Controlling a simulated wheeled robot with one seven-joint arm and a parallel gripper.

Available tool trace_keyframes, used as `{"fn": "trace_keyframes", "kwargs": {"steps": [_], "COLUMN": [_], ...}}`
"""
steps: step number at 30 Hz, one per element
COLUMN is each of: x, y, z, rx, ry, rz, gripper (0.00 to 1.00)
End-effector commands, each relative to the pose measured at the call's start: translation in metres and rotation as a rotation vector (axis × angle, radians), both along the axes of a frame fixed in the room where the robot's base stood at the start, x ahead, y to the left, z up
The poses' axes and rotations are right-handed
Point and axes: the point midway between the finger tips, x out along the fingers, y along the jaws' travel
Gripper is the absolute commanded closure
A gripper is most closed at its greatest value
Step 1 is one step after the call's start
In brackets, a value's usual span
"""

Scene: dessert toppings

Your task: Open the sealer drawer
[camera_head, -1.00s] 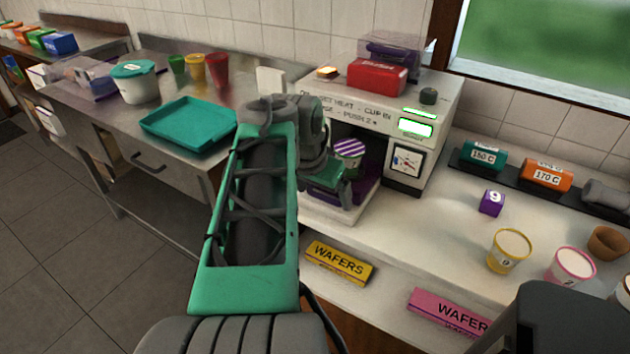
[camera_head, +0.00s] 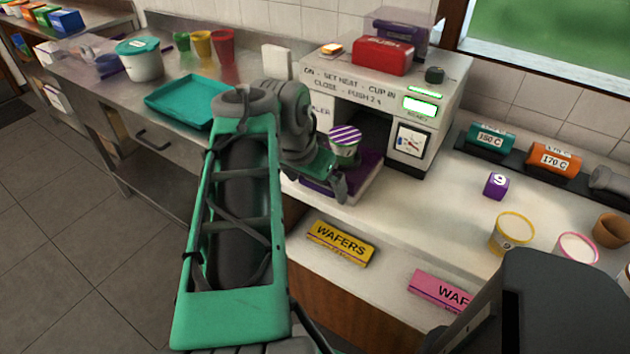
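The sealer (camera_head: 330,85) is a white machine with printed instructions, a red PUSH block (camera_head: 382,55) on top and a lit green display. Its drawer (camera_head: 367,172), with a purple bed on a pale base, sticks out of the dark opening at the front. A cup with a purple-and-white striped lid (camera_head: 345,134) stands upright over the drawer. My gripper (camera_head: 338,188) is low at the front left of the drawer, close to it or touching. My arm hides much of the drawer's front and left side. The finger gap is not clear.
A yellow wafers box (camera_head: 341,243) and a pink one (camera_head: 440,291) lie below the counter edge. Teal (camera_head: 490,138) and orange (camera_head: 555,158) heat blocks, a purple block (camera_head: 496,184) and cups stand right. A teal tray (camera_head: 165,97) lies on the left table.

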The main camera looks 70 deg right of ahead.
Motion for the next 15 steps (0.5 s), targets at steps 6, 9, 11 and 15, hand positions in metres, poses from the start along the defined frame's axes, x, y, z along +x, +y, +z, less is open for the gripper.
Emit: {"fn": "trace_keyframes", "kwargs": {"steps": [6, 9, 11, 15], "x": [0.003, 0.005, 0.005, 0.005], "y": [0.008, 0.016, 0.021, 0.028], "z": [0.025, 0.046, 0.057, 0.071], "rx": [-0.004, -0.003, -0.002, 0.0], "ry": [-0.002, -0.002, -0.002, 0.0], "rz": [0.004, 0.003, 0.002, -0.002], "gripper": [0.0, 0.0, 0.0, 0.0]}}
